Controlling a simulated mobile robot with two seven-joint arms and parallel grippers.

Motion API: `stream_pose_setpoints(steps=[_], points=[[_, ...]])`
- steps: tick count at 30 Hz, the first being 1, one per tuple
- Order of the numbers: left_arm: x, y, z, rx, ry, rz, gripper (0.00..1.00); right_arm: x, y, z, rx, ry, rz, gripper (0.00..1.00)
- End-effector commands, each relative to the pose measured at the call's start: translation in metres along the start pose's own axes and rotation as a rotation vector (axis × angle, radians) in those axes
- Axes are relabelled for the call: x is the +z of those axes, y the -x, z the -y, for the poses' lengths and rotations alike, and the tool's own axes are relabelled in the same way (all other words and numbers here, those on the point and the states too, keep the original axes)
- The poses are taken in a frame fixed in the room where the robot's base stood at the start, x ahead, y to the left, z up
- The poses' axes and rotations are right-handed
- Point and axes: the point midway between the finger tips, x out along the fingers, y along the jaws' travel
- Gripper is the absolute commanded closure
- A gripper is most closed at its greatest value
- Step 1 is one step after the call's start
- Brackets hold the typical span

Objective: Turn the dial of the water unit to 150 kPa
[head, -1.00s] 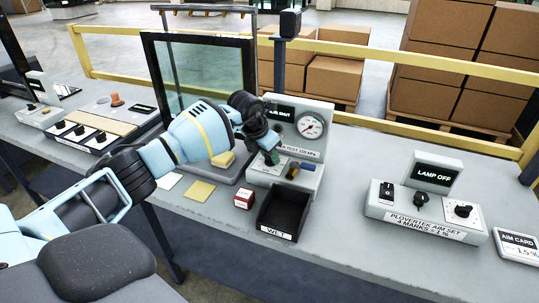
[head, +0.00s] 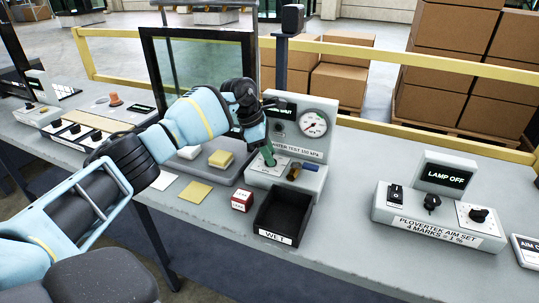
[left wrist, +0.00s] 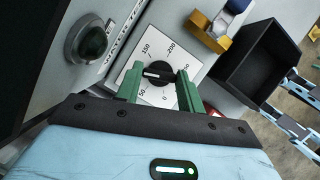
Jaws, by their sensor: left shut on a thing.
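The water unit (head: 285,182) is a grey box on the bench with a pressure gauge (head: 314,123) on its upright panel. A label below the gauge seems to read 150 kPa. My left gripper (head: 268,156) is down at the unit's dial. In the left wrist view, the green fingers of my left gripper (left wrist: 159,88) stand on both sides of the black dial (left wrist: 157,74) and are shut on it. The dial's white line lies nearly level, and the fingers cover parts of the printed scale. The gauge needle is too small to read. My right gripper is not in view.
A brass valve with a blue handle (head: 297,172) sits right beside the dial.

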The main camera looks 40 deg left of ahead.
Motion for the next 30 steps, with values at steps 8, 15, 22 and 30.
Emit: stream_pose_setpoints(steps=[8, 15, 22, 30], points=[[-0.0001, 0.0001, -0.0003, -0.016, -0.039, -0.002, 0.85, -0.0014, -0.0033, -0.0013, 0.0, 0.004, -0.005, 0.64], [-0.0001, 0.0004, -0.0003, -0.016, -0.04, -0.002, 0.85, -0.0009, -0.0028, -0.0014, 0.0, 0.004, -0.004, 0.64], [-0.0002, 0.0003, -0.0003, -0.015, -0.039, -0.002, 0.46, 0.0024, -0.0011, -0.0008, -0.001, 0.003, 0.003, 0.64], [-0.0001, 0.0002, -0.0003, -0.016, -0.039, -0.001, 0.4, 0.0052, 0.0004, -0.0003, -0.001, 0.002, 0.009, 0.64]])
